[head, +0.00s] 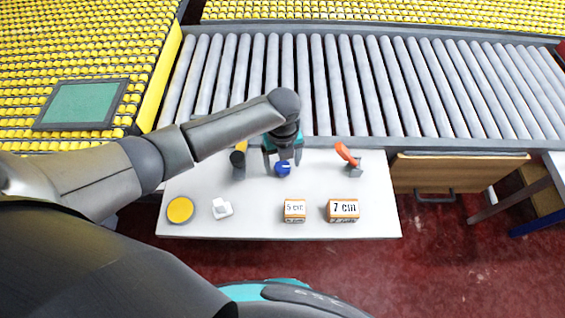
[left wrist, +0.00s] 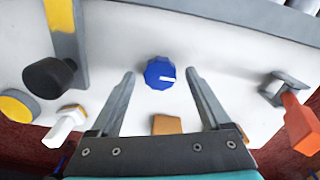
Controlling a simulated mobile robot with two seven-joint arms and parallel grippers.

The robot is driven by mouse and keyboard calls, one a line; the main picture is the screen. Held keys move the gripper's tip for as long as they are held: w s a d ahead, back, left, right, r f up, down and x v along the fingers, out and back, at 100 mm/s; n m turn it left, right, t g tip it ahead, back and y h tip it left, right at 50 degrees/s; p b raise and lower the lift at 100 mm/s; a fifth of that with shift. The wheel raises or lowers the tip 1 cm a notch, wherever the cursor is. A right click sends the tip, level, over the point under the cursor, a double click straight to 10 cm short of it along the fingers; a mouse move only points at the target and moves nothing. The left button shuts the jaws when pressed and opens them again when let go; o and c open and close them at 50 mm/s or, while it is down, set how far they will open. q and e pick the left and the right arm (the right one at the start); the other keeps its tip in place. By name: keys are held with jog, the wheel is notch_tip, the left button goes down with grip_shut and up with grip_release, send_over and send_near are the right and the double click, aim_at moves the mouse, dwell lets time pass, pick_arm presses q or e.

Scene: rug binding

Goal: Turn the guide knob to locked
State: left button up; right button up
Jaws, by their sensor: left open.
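The guide knob (head: 283,169) is a small blue knob on the white table, below my left gripper in the head view. In the left wrist view the knob (left wrist: 159,73) shows round and ribbed, with a white mark pointing to the right. My left gripper (head: 283,158) points down over it. In the left wrist view the fingers of the gripper (left wrist: 161,76) are spread on either side of the knob, with gaps visible and nothing held. I cannot tell whether the fingertips are level with the knob. No lock label is readable. My right gripper is not in view.
The white table (head: 260,226) also bears a black knob (left wrist: 50,77), an orange-handled clamp (head: 346,155), a yellow disc (head: 180,210), a white piece (head: 221,208), a 5 cm block (head: 294,211) and a 7 cm block (head: 342,211). A roller conveyor (head: 375,85) runs behind.

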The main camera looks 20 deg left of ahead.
pick_arm(q)
jog(key=shift+f, duration=0.3)
grip_shut()
dwell(0.6)
